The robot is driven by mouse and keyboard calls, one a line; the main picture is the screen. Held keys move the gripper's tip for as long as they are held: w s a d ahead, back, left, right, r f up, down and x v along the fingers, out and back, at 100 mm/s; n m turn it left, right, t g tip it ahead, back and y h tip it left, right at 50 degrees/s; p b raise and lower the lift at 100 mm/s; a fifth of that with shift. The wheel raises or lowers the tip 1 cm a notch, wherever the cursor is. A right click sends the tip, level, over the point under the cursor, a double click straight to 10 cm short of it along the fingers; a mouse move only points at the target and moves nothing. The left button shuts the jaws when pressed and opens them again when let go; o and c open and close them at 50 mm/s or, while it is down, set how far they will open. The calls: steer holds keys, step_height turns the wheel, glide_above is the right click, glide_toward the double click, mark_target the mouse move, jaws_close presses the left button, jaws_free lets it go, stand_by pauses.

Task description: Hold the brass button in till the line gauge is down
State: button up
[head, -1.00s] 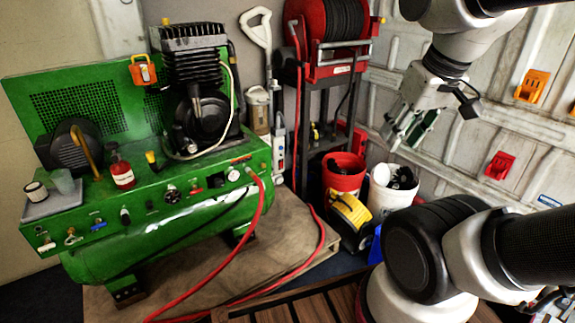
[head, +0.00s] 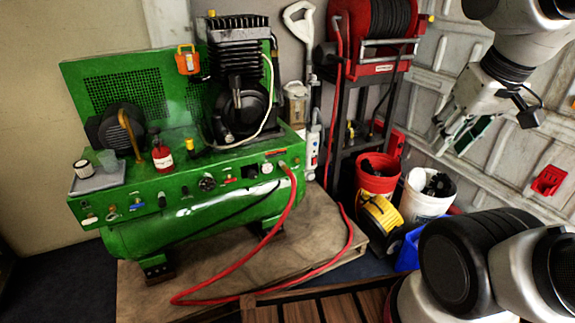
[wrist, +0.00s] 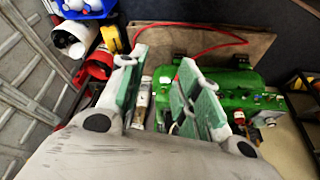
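The green compressor (head: 190,225) stands on a wooden pallet, with a row of small fittings along its front panel. A small round white-faced gauge (head: 267,168), which looks like the line gauge, sits near the panel's right end; its needle is too small to read. Small brass-coloured fittings (head: 90,219) show at the panel's left end; I cannot tell which is the brass button. My gripper (head: 462,132) hangs at the right, well away from the panel. The wrist view shows its green-padded fingers (wrist: 158,95) apart, open and empty, with the compressor (wrist: 235,90) beyond.
A red hose (head: 240,268) runs from the panel's right end over the pallet (head: 135,295). A hose reel (head: 370,30) on a black stand, a red bucket (head: 378,185) and a white bucket (head: 422,205) stand between compressor and arm. A red bottle (head: 162,158) stands on the compressor.

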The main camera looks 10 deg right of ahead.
jaws_close()
stand_by(1.2)
